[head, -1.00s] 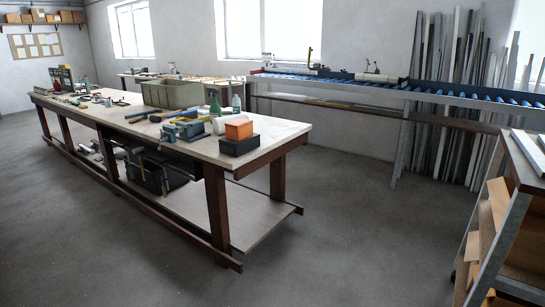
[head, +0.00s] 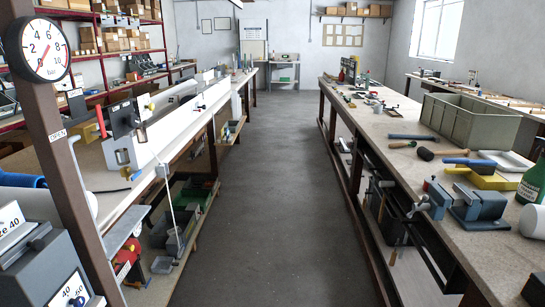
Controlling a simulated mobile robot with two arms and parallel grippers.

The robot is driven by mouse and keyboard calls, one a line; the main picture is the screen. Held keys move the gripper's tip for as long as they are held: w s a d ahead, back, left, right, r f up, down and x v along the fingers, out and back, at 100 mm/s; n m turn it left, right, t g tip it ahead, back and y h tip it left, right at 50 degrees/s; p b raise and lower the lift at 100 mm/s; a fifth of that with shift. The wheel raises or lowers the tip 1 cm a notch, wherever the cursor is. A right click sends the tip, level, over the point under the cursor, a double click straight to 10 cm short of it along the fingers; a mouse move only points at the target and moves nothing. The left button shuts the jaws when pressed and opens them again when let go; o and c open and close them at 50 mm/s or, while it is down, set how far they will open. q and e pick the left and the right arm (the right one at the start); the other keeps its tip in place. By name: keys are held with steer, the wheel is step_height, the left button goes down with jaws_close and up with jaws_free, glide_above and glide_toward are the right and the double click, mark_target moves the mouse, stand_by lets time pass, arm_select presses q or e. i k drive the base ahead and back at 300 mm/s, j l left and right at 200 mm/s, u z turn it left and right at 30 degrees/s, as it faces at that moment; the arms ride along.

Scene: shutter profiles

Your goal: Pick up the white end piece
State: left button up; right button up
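I cannot make out a white end piece for certain in the head view. The long workbench (head: 375,122) on the right carries tools and parts. A white cylindrical thing (head: 534,221) lies at its right edge, partly cut off by the frame. A flat white piece (head: 507,160) lies behind a yellow block (head: 482,178). Neither of my grippers is in view.
A clear grey aisle (head: 263,170) runs between the workbench and a machine bench (head: 185,125) on the left. A brown post with a gauge (head: 45,48) stands close at left. A grey-green bin (head: 484,122) and blue vise (head: 466,203) sit on the right bench.

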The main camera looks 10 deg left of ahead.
mark_target(171, 232)
steer(key=i+u, duration=0.25)
steer(key=i, duration=0.35)
steer(key=i+u, duration=0.2)
steer(key=i, duration=0.45)
steer(key=i+l+u, duration=0.25)
steer(key=i, duration=0.35)
